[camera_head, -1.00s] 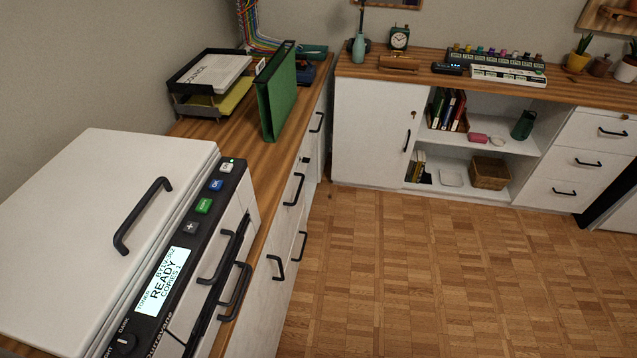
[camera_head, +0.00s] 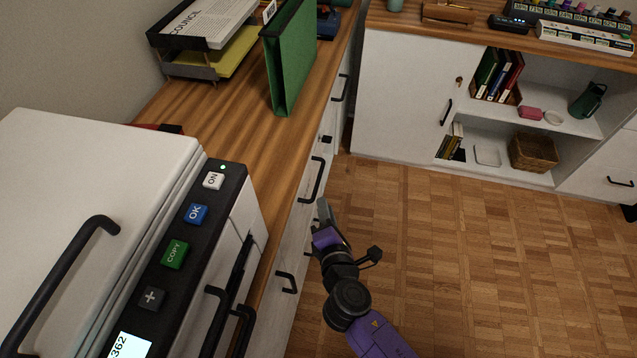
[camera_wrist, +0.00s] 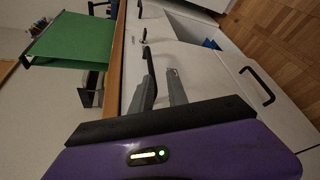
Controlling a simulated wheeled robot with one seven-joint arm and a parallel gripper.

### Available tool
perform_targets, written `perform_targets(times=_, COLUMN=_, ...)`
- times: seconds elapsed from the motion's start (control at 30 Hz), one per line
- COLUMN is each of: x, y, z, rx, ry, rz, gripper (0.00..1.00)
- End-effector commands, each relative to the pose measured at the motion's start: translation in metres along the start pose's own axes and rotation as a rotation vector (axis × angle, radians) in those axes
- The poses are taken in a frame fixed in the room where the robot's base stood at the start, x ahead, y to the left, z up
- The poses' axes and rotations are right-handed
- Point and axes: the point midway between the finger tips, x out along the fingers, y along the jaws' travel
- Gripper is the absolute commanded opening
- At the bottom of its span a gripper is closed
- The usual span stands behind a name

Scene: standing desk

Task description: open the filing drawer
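White drawer fronts with black bar handles run under the left wooden counter; no label shows which is the filing drawer. An upper handle (camera_head: 316,180) is just above my gripper (camera_head: 322,212) in the head view. A lower handle (camera_head: 287,283) is down and left of it. In the wrist view my gripper (camera_wrist: 160,84) has its two grey fingers apart, with a black handle (camera_wrist: 149,72) close to their tips. I cannot tell whether it lies between them. Another handle (camera_wrist: 258,86) is on the panel to the right. An opening with blue things (camera_wrist: 210,43) shows beyond that panel.
A printer (camera_head: 110,190) stands on the counter (camera_head: 225,125) at left, with its own handles near the front edge. A green binder (camera_head: 289,60) and a paper tray (camera_head: 185,70) stand farther back. A white cabinet (camera_head: 400,95) closes the far end. The parquet floor at right is clear.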

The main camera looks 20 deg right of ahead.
Motion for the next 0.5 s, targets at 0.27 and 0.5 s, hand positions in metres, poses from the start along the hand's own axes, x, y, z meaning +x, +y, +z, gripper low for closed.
perform_targets(times=0.27, x=0.027, y=0.018, z=0.002, rx=-0.11, ry=-0.054, rz=0.025, gripper=0.2)
perform_targets(times=0.5, x=0.06, y=0.019, z=0.004, rx=-0.11, ry=-0.055, rz=0.025, gripper=0.2)
